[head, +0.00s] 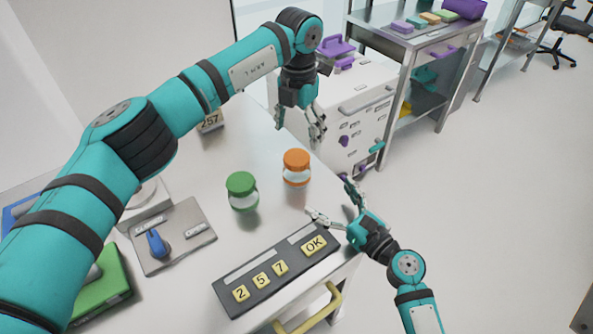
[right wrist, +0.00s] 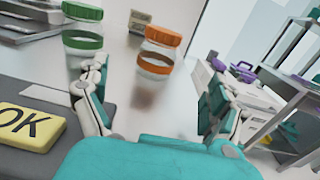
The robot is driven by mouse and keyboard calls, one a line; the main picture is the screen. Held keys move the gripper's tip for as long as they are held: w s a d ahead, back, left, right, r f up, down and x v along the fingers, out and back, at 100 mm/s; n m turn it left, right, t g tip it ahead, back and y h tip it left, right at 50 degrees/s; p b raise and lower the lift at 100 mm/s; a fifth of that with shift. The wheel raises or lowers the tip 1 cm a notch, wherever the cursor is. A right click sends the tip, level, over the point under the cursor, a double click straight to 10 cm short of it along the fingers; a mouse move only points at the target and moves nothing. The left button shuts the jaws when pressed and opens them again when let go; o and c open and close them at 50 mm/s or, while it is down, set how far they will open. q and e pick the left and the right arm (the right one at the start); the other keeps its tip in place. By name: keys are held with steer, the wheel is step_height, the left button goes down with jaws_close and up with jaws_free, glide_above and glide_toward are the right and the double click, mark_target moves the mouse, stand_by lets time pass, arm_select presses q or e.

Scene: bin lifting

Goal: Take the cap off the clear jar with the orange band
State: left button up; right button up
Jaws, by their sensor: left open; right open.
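The clear jar with the orange band (head: 297,180) stands upright on the white table near its right edge, with its orange cap (head: 297,159) on. In the right wrist view the jar's orange band (right wrist: 155,64) shows below the cap (right wrist: 163,36), beyond my fingers. My left gripper (head: 304,130) is open and empty, pointing down, above and behind the jar. My right gripper (head: 332,198) is open and empty, in front and to the right of the jar, apart from it. Its fingers also show in the right wrist view (right wrist: 152,90).
A green-capped jar (head: 242,192) stands left of the orange one. A keypad box (head: 277,270) with yellow keys lies at the table front. A panel with a blue knob (head: 172,237) is at left. A white cabinet (head: 365,95) stands beyond the table's right edge.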

mark_target(297, 166)
arm_select(q)
steer(key=shift+w+a+f, duration=0.1)
steer(key=shift+w+a, duration=0.05)
arm_select(e)
steer(key=x, duration=1.3)
